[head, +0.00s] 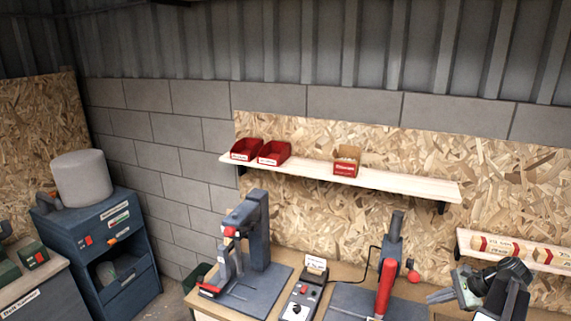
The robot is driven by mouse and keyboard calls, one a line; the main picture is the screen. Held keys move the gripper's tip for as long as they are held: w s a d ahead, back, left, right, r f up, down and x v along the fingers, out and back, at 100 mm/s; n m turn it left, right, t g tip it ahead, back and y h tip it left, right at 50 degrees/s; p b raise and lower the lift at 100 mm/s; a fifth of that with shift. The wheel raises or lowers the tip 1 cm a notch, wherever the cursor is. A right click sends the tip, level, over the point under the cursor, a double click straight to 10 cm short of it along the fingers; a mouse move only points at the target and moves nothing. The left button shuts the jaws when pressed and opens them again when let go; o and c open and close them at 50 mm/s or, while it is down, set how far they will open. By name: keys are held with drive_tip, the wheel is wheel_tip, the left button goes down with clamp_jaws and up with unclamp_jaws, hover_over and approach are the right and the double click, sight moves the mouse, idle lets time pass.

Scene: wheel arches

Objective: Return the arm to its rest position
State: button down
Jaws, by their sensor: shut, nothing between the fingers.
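My arm shows at the lower right of the head view. My gripper (438,296) points left from it, with its grey fingers together and nothing between them. It is in front of the right part of the workbench (345,272), close to a grey press with a red lever (386,285). The lower part of my arm is cut off by the bottom edge of the picture.
A second press (256,235) and a control box (300,300) stand on the bench. A wall shelf (400,183) holds two red bins (273,152) and a small box (347,162). A lower rail (520,250) is behind my arm. A blue cabinet (105,250) stands left.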

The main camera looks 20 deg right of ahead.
drive_tip(key=w+a+f+n+g, duration=0.25)
drive_tip(key=w+a+n, duration=0.25)
drive_tip(key=w+a, duration=0.5)
drive_tip(key=w+a+f+n+g+h, duration=0.2)
drive_tip(key=a+n, duration=0.6)
drive_tip(key=a, duration=1)
drive_tip(key=w+a+f+n+g+h, duration=0.1)
drive_tip(key=w+a+n+h, duration=0.15)
drive_tip(key=a+n, duration=1.05)
drive_tip(key=s+a+f+m+b, duration=0.1)
drive_tip(key=a+f+m+b, duration=0.1)
drive_tip(key=f+b, duration=1)
drive_tip(key=s+a+f+m+b, duration=0.2)
drive_tip(key=a+f+m+b, duration=0.1)
drive_tip(key=f+b, duration=0.9)
drive_tip(key=shift+a+f+g+b, duration=0.3)
drive_tip(key=shift+f+g+b, duration=0.1)
drive_tip(key=shift+g, duration=0.05)
